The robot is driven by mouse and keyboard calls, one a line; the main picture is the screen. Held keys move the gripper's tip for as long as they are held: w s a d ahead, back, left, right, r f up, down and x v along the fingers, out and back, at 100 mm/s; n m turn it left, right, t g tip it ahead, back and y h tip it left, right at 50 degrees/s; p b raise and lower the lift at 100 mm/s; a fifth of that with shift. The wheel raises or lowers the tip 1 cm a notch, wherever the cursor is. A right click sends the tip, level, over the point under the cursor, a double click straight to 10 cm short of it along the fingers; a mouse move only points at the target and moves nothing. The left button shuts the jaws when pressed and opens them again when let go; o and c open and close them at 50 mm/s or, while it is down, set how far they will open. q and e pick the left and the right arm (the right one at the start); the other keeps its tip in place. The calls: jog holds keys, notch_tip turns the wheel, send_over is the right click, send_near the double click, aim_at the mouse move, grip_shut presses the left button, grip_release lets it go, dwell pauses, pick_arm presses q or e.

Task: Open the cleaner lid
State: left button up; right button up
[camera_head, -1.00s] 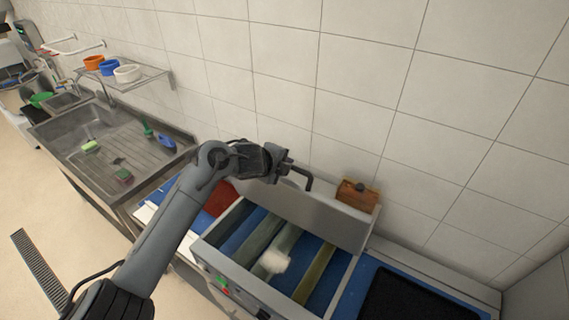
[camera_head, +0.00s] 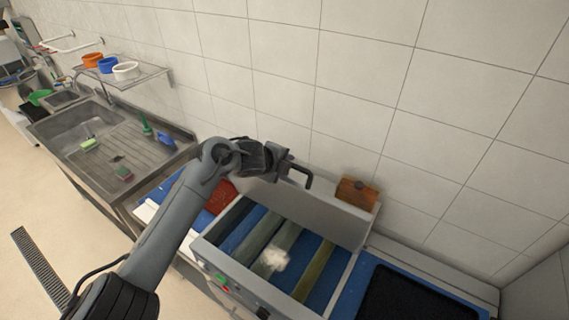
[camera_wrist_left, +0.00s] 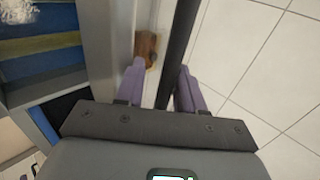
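The cleaner (camera_head: 325,309) is a grey box with blue, green and yellow strips inside. Its grey lid (camera_head: 335,220) stands up at the back, near the wall, leaving the inside exposed. My left gripper (camera_head: 286,166) is at this handle. In the left wrist view, the purple fingers (camera_wrist_left: 162,80) are apart with the dark bar (camera_wrist_left: 178,45) between them. The bar is close to the right finger, and a gap shows beside the left one. My right gripper is not in view.
A white fluffy clump (camera_head: 275,260) lies inside the cleaner. A brown wooden box (camera_head: 356,193) sits behind the lid by the wall. A black tray (camera_head: 415,300) is at right. A steel sink (camera_head: 85,125) and a shelf with bowls (camera_head: 126,71) are at left.

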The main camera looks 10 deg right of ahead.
pick_arm(q)
jog(key=shift+r, duration=0.25)
jog(key=shift+s+a+r+b, duration=0.25)
jog(key=shift+s+r+b, duration=0.05)
jog(key=shift+r, duration=0.05)
jog(key=b+v, duration=0.3)
jog(key=v, duration=0.6)
jog(key=shift+s+a, duration=0.15)
jog(key=shift+a, duration=0.05)
jog(key=shift+c, duration=0.5)
